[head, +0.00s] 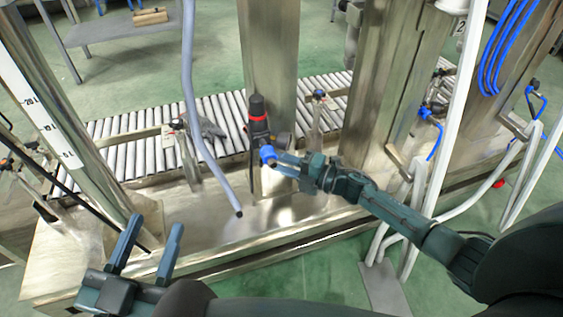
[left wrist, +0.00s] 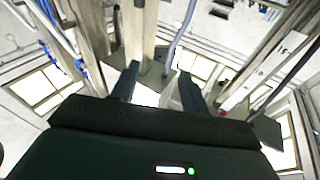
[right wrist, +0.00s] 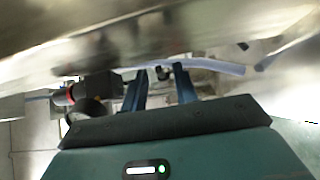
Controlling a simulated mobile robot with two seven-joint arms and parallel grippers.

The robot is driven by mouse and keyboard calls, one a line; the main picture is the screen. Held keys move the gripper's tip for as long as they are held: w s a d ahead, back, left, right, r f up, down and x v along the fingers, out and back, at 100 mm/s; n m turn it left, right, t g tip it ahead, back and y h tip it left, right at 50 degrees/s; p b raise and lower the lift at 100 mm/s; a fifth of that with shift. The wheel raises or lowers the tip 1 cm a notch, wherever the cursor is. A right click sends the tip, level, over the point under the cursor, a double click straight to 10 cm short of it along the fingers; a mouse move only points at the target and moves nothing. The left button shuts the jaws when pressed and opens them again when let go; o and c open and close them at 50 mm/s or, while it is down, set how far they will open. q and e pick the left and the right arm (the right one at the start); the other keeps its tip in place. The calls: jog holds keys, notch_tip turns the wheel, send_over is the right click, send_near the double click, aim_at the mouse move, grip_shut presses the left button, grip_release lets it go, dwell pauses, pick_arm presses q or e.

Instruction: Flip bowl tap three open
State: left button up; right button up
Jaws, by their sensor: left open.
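A black filter-like unit with a red ring (head: 257,116) stands against the middle steel post. A blue fitting (head: 267,154) sits just below it; I cannot tell whether this is bowl tap three. My right gripper (head: 278,160) reaches in from the right, with its tips at or very near the blue fitting. The red-ringed unit also shows left of the fingers in the right wrist view (right wrist: 75,94). The right fingers (right wrist: 160,76) stand apart, with small dark parts beyond them; contact is unclear. My left gripper (head: 154,235) is open and empty, low at the left.
A roller conveyor (head: 125,150) runs behind the posts. A grey hose (head: 190,85) hangs between my grippers. Small blue-topped fittings (head: 319,94) stand nearby. White pipes (head: 460,110) rise beside my right arm. The steel base (head: 215,222) is mostly bare in front.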

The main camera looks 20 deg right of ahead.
jog(key=p+v, duration=0.2)
jog(key=v, duration=1.1)
jog(key=shift+p, duration=0.35)
